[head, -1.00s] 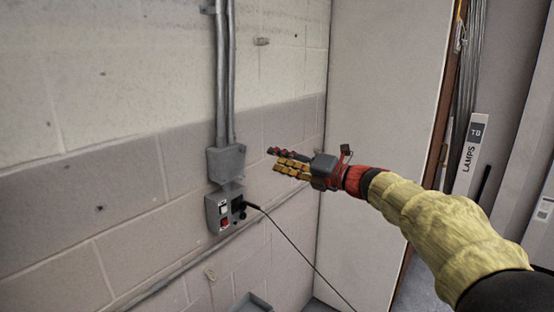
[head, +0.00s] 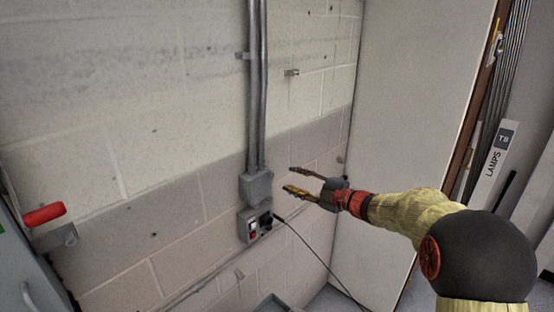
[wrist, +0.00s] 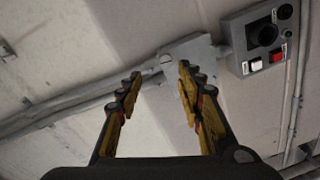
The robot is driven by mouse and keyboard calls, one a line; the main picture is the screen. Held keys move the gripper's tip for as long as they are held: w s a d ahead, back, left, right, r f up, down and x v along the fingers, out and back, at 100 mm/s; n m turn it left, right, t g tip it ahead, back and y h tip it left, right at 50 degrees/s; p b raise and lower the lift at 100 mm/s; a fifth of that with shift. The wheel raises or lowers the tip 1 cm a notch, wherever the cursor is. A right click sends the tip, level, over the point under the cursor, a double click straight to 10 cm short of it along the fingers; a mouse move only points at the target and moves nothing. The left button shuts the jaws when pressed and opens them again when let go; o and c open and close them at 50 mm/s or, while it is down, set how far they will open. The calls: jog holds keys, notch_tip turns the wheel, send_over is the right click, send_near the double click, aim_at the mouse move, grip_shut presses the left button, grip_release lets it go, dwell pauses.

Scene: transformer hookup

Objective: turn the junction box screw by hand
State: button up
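The grey junction box (head: 257,186) is on the wall at the lower end of two vertical conduits. It also shows in the wrist view (wrist: 178,56), partly behind one finger. I cannot make out a screw on it in either view. My gripper (head: 289,179) is open and empty, to the right of the box in the head view and apart from it. In the wrist view its two yellow and black fingers (wrist: 157,88) are spread, with the wall and conduits beyond them.
Just below the junction box is a grey control box (head: 247,226) with red and white switches and a black cable (head: 306,246) hanging off to the right. A pale panel (head: 405,110) stands right of the wall.

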aim_at(274, 175)
jog(key=shift+w+a+f+m+t+p, duration=0.25)
jog(key=shift+w+a+m+p, duration=0.55)
jog(key=shift+m, duration=3.45)
jog(key=shift+w+a+f+m+t+p, duration=0.15)
jog(key=shift+w+a+f+m+p, duration=0.55)
jog(key=shift+m, duration=3.5)
jog(key=shift+w+a+r+m+t+p, duration=0.3)
jog(key=shift+w+a+m, duration=0.85)
jog(key=shift+m, duration=3.1)
jog(key=shift+s+a+f, duration=0.2)
jog(key=shift+s+a, duration=0.05)
jog(key=c, duration=0.3)
grip_shut()
